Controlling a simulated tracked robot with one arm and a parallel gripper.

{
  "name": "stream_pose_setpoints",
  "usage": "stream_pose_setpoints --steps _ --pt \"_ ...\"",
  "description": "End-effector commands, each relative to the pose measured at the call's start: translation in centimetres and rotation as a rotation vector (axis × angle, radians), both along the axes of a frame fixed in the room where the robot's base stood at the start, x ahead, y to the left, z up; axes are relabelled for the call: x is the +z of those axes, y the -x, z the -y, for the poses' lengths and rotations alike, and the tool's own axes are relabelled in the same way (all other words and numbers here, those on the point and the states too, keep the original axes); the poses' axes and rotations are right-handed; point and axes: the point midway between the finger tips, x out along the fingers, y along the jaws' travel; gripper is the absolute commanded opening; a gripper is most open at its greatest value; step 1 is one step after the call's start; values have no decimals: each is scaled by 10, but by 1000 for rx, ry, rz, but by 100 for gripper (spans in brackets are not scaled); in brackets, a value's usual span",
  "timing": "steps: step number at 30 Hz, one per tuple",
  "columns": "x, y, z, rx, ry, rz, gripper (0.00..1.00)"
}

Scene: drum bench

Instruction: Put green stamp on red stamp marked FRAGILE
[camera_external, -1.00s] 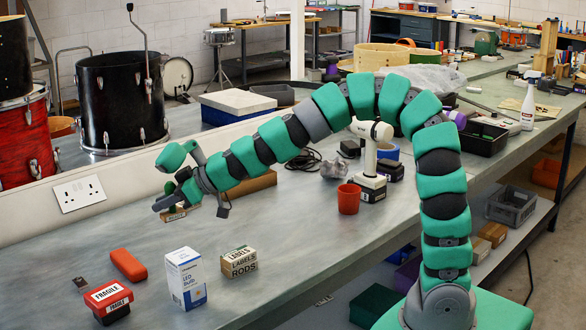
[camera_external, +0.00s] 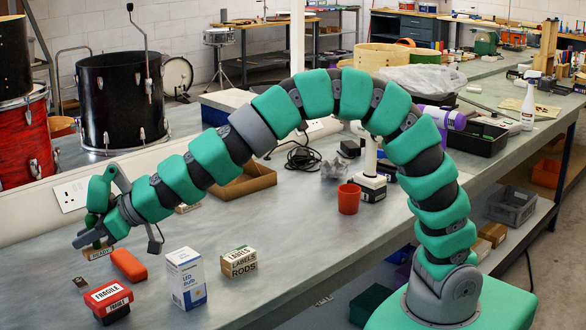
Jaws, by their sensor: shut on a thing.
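The red stamp (camera_external: 117,305) marked FRAGILE sits on the bench at the lower left, on a black base with white labels on its top and front. My gripper (camera_external: 92,236) is above and behind it, pointing down and apart from it. It is shut on the green stamp, which has a small wooden, labelled lower part (camera_external: 97,252) showing under the fingers. The fingers and hand hide most of the held stamp, and its label is too small to read surely.
A red-orange case (camera_external: 129,265) lies just behind the red stamp, close to the held stamp. A white-blue bulb box (camera_external: 186,280) and a cardboard labels box (camera_external: 238,262) stand to the right. A small dark block (camera_external: 80,283) lies at left. The front bench middle is clear.

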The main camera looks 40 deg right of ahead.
Motion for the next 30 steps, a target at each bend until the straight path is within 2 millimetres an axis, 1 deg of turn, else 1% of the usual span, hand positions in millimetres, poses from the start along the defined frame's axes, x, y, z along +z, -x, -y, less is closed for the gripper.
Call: stream_pose_setpoints --steps 1,3,9,12,20,27,30 --pt "-11 2 -1 2 -2 -5 0" --pt "-22 1 0 1 -1 -6 0" --pt "-45 1 0 2 -1 -4 0" --pt "-52 1 0 0 -2 -3 0" --pt "-59 0 0 0 0 0 0" --pt "-83 0 0 0 -1 -2 0" --pt "-90 0 0 0 0 -2 0"
